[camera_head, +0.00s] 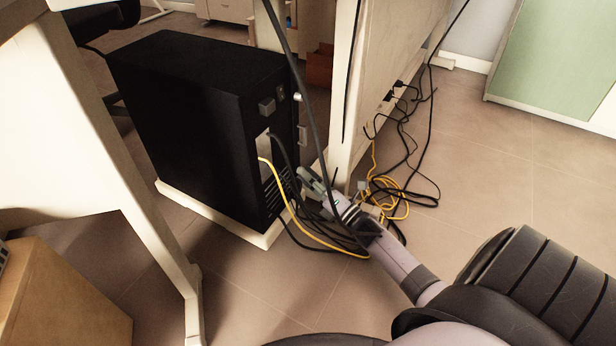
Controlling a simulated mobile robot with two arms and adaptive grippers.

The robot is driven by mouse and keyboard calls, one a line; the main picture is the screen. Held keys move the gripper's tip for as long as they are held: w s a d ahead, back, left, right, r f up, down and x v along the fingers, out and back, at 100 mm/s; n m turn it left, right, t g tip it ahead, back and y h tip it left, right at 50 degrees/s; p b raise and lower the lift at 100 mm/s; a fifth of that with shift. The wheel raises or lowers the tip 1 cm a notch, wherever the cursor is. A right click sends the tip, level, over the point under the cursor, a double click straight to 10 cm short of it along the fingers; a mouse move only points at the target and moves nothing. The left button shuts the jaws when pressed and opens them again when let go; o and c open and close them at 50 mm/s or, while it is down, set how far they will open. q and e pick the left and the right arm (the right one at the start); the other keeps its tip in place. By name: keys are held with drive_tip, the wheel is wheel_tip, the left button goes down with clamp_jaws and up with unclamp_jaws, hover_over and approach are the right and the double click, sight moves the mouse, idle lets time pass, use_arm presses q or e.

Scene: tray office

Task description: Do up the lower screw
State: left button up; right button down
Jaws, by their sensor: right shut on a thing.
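The black computer tower (185,125) stands upright, its rear panel with ports and cables facing right. A small pale screw head (297,97) shows high on the panel's right edge. My right gripper (308,180) comes in from the lower right and is at the low right edge of that panel. It is shut on the lower screw, which the fingers and cables hide. How far the screw is in cannot be seen. My left gripper is not in view.
The tower sits on a white base (215,217). A yellow cable (300,228) and black cables hang close around my right gripper. More cables (390,195) lie coiled behind it. A white desk leg (150,230) stands at left, a pale panel (385,60) behind. Floor at right is clear.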

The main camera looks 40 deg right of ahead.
drive_tip(key=shift+a+r+m+g+h+p, duration=0.1)
drive_tip(key=shift+m+g+h+p, duration=0.35)
drive_tip(key=shift+m+p, duration=1.8)
drive_tip(key=shift+r+m+g+h+p, duration=0.1)
drive_tip(key=shift+m+g+h+p, duration=0.35)
drive_tip(key=shift+m+p, duration=1.75)
drive_tip(key=shift+n+p, duration=0.45)
drive_tip(key=shift+p, duration=0.05)
drive_tip(key=c, duration=1.6)
unclamp_jaws()
drive_tip(key=shift+o, duration=0.2)
drive_tip(key=s, duration=1.2)
drive_tip(key=shift+d+f, duration=0.3)
drive_tip(key=shift+d, duration=0.05)
